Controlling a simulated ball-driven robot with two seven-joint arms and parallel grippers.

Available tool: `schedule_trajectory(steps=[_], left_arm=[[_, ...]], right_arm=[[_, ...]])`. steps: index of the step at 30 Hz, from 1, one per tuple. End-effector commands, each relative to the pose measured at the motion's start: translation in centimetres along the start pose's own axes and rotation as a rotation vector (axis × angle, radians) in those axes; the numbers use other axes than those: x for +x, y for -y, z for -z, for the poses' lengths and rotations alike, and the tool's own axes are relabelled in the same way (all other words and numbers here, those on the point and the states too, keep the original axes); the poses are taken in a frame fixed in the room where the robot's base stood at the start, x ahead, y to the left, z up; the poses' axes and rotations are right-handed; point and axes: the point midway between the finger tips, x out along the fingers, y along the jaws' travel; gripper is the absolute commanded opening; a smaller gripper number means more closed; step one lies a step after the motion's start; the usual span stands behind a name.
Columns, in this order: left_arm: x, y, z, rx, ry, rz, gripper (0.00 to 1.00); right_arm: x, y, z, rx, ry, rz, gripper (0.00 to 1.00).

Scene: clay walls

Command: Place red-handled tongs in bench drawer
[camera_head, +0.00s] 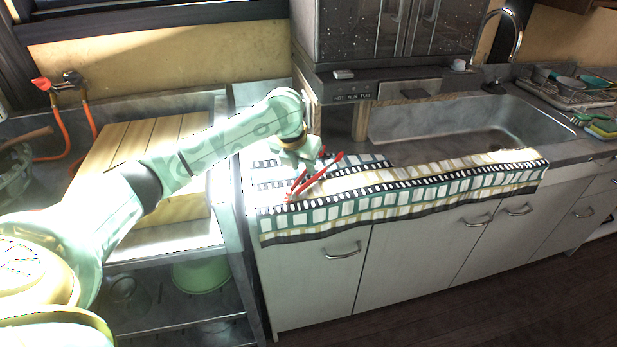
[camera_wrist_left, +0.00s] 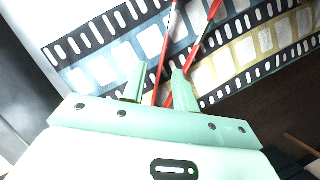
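The red tongs (camera_head: 316,178) lie on the patterned cloth on the counter, in front of my left gripper (camera_head: 300,160). In the left wrist view, the two red arms of the tongs (camera_wrist_left: 206,32) spread apart toward the top. My left gripper (camera_wrist_left: 158,88) has its fingers apart. One red arm passes through the gap between them and the other runs behind the right finger; I cannot tell whether they touch. My right gripper is out of view.
The cloth (camera_head: 400,200) hangs over the counter's front edge. A sink (camera_head: 460,122) lies behind it, with a dish rack (camera_head: 565,90) at right. A slatted wooden board (camera_head: 185,208) sits under my left arm. A green bucket (camera_head: 200,274) stands on the shelf below. The floor in front is clear.

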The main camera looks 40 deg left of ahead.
Motion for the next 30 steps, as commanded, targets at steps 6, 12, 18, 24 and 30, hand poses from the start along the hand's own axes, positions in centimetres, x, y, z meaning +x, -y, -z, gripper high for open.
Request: schedule_trajectory(steps=[6, 12, 18, 24, 30], left_arm=[[2.2, 0.0, 0.1, 0.0, -0.001, 0.0, 0.29], [2.0, 0.0, 0.0, 0.0, 0.0, 0.0, 0.07], [2.0, 0.0, 0.0, 0.0, 0.0, 0.0, 0.0], [1.9, 0.0, 0.0, 0.001, 0.0, 0.0, 0.0], [0.0, 0.0, -0.8, 0.0, 0.005, 0.001, 0.0]], right_arm=[[1.3, 0.2, -0.5, 0.0, 0.014, 0.005, 0.36], [1.1, 0.2, -0.5, 0.0, 0.013, 0.004, 0.36], [1.1, 0.2, -0.5, 0.0, 0.013, 0.004, 0.36], [1.1, 0.2, -0.4, 0.0, 0.012, 0.004, 0.36], [-0.2, 0.0, 0.1, 0.001, -0.002, 0.0, 0.36]])
